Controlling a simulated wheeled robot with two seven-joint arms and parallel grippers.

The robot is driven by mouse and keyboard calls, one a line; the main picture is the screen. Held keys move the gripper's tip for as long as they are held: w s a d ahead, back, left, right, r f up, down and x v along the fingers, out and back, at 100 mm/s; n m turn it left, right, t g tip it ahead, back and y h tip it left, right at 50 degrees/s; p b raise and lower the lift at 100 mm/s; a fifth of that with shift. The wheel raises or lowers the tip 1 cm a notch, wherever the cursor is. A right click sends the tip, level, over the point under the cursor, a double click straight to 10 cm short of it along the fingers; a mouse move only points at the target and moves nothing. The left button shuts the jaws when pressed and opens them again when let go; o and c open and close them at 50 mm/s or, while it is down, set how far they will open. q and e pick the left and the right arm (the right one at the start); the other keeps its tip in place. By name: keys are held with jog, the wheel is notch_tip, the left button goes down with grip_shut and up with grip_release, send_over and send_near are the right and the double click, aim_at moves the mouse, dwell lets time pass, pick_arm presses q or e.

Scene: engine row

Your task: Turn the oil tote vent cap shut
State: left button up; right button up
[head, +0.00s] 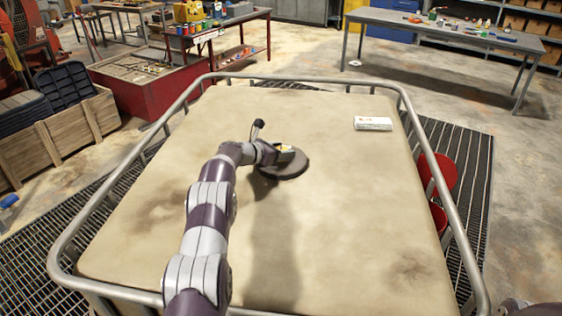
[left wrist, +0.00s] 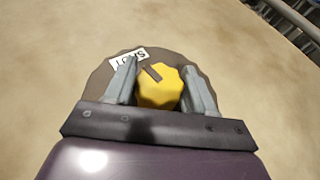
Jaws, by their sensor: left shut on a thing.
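The oil tote (head: 340,220) is a large stained beige block inside a grey tube frame, and its top fills the middle of the head view. A dark round lid (head: 284,172) lies on its top; it also shows in the left wrist view (left wrist: 96,84). The yellow vent cap (left wrist: 160,88) has a scalloped edge and a dark bar mark, and stands on the lid beside a white label (left wrist: 129,60) with letters. My left gripper (left wrist: 160,90) is shut on the cap, one finger on each side. In the head view my left gripper (head: 284,152) hides most of the cap.
The grey tube rail (head: 434,170) runs around the top edge. Red round things (head: 445,173) stand outside the rail at the right. The tote top around the lid is clear.

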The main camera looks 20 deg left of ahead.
pick_arm(q)
jog(key=shift+r, duration=0.15)
jog(key=o, duration=0.9)
jog(key=shift+o, duration=0.2)
jog(key=shift+s+a, duration=0.15)
jog(key=shift+s, duration=0.05)
jog(key=b+v, duration=0.5)
jog(key=v, duration=0.6)
jog(key=shift+s+a+r, duration=0.25)
jog(key=shift+s+r, duration=0.1)
jog(key=shift+s, duration=0.1)
